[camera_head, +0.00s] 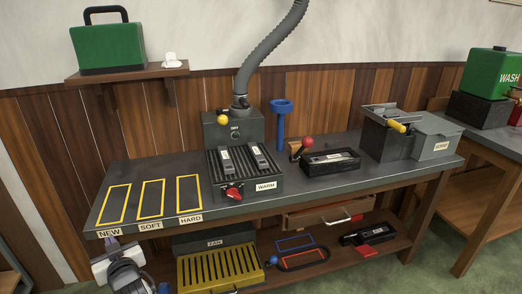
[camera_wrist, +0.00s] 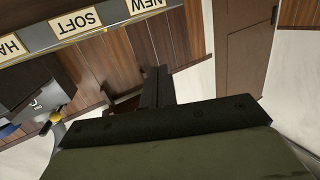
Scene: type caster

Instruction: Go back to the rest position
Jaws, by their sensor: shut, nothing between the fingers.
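My gripper (camera_wrist: 157,72) shows in the wrist view as dark fingers closed together, with nothing between them. It is apart from the bench, whose front edge with labels crosses the top left of that view. In the head view, parts of my arm show at the lower left, low in front of the bench's left end. The fingertips cannot be made out there.
The bench (camera_head: 255,206) holds yellow-outlined slots, a WARM heater (camera_head: 262,187), a blue funnel stand (camera_head: 281,120), a black tray (camera_head: 330,162) and a SCRAP bin (camera_head: 435,140). A yellow grille box (camera_head: 220,268) stands below. Floor shows at right.

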